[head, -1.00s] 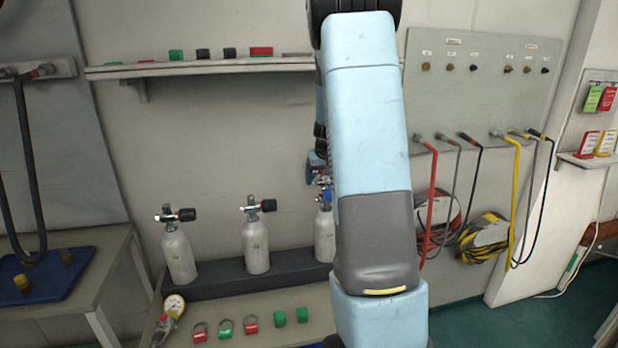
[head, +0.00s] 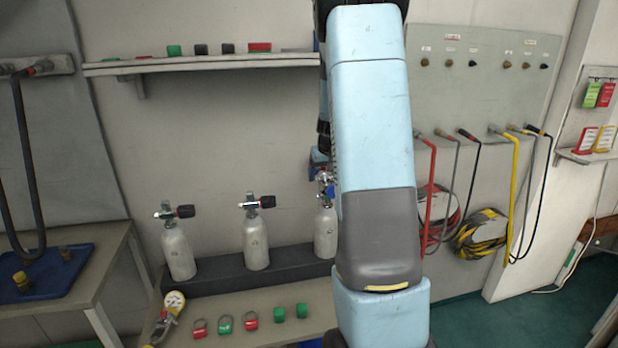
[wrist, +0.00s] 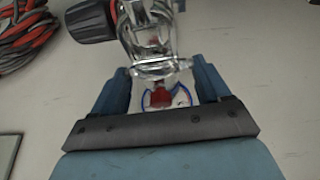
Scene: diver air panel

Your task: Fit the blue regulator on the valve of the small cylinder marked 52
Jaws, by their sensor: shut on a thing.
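The blue regulator (wrist: 181,97) is between my gripper's fingers (wrist: 160,78) in the wrist view, with chrome metal, a blue ring and a red part showing. My gripper is shut on it. A chrome valve with a black knob (wrist: 91,20) is right at the fingertips; I cannot tell whether the regulator is seated on it. In the head view my arm hides most of the gripper. The rightmost small cylinder (head: 324,234) stands upright below it, its right side hidden by my arm. No number 52 is readable.
Two more grey cylinders (head: 179,254) (head: 255,244) stand in the dark rack to the left. A gauge (head: 174,301) and several red and green tags and caps lie on the bench in front. A shelf (head: 200,66) is above. Coiled hoses (head: 482,236) hang at the right.

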